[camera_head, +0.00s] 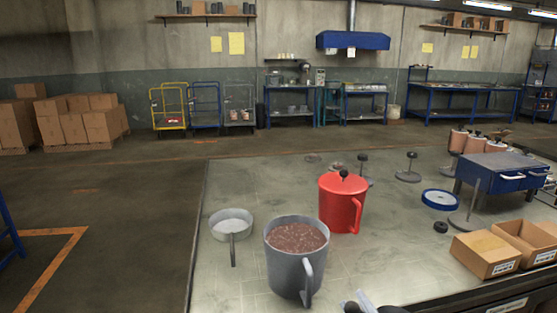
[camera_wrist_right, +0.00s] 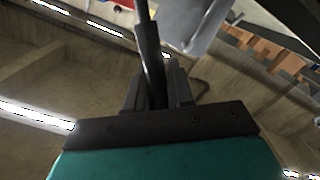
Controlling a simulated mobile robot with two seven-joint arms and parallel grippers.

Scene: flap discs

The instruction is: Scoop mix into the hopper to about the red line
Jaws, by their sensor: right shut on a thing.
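A large grey mug-shaped vessel (camera_head: 283,268) stands upright at the table's front, with red-brown mix (camera_head: 297,237) near its rim. Behind it to the right stands a red vessel (camera_head: 338,208) with a handle and a black-knobbed lid. I cannot tell which thing is the hopper, and I see no red line. My right gripper (camera_head: 378,308) shows only in part at the bottom edge, right of the grey vessel. In the right wrist view its fingers are shut on a dark handle (camera_wrist_right: 148,55), with a grey scoop-like part (camera_wrist_right: 195,22) beyond. My left gripper is out of view.
A shallow grey pan (camera_head: 231,221) with a handle sits at the left of the table (camera_head: 235,275). At right are a blue ring (camera_head: 440,199), a blue box (camera_head: 503,170) and open cardboard boxes (camera_head: 485,258). Small weighted stands are at the back.

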